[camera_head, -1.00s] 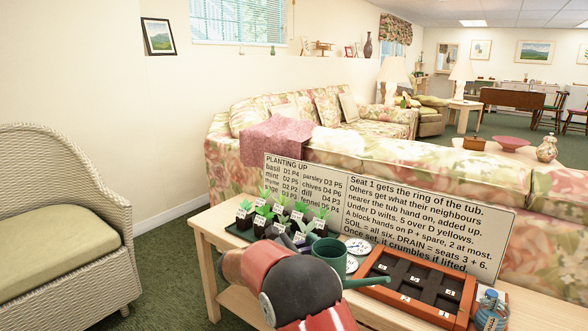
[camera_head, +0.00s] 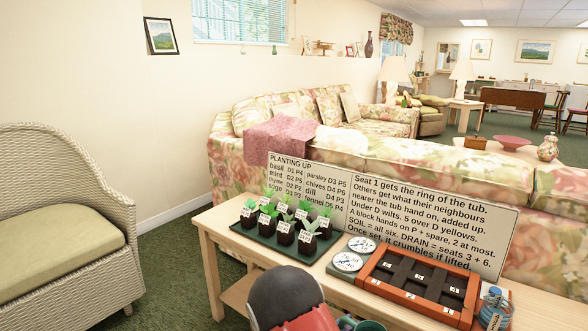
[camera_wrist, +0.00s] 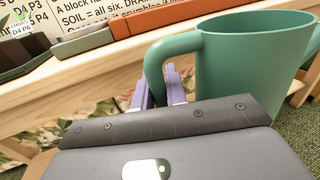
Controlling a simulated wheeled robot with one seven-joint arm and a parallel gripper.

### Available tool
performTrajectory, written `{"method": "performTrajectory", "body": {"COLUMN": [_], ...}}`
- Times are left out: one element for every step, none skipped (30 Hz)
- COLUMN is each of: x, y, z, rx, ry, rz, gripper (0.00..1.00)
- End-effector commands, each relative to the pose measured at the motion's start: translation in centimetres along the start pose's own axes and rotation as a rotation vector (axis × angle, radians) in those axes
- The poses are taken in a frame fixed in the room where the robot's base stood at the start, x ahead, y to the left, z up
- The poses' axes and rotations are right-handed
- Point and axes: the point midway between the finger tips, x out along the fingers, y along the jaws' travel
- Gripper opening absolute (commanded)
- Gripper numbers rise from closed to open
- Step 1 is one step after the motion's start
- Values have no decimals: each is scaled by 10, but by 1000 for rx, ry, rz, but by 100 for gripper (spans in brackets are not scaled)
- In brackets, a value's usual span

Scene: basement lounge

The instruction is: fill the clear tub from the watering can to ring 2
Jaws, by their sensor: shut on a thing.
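The green watering can (camera_wrist: 235,62) fills the right of the wrist view. My gripper (camera_wrist: 162,88) has its pale purple fingers shut on the can's handle. In the head view only a bit of the can (camera_head: 370,325) shows at the bottom edge, in front of the table, and my gripper is out of sight there. A clear container with a blue top (camera_head: 494,307) stands at the table's right end; I cannot tell whether it is the tub, and no rings can be made out. The can's spout and water level are hidden.
The wooden table (camera_head: 212,232) bears a dark tray (camera_head: 262,240) of labelled plants, two round white dials (camera_head: 347,262), and an orange-framed seat block (camera_head: 398,297) with dark numbered compartments. A text board (camera_head: 430,215) stands behind them. A wicker chair (camera_head: 120,225) is at left.

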Motion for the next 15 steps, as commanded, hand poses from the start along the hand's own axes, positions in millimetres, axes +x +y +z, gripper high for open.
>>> {"method": "performTrajectory", "body": {"x": [1, 2, 2, 3, 3, 4, 4, 5, 4, 4, 4, 4, 4, 4, 4], "y": [-12, -17, -24, -28, -32, -35, -34, -33, -33, -33, -33, -32, -32, -32, -32], "z": [-17, -26, -36, -42, -48, -53, -50, -50, -49, -49, -49, -49, -49, -49, -49], "rx": [-12, -11, -9, -8, -6, -2, 5, 6, 6, 7, 7, 7, 7, 7, 7], "ry": [-3, -3, -2, -3, -2, -2, -2, -1, -2, -1, -1, -2, -3, -3, -4], "rz": [17, 28, 40, 49, 56, 61, 58, 57, 57, 57, 57, 58, 58, 58, 59], "gripper": [0, 0, 0, 0, 0, 0, 0, 0, 0, 0, 0, 0, 0, 0, 0]}}
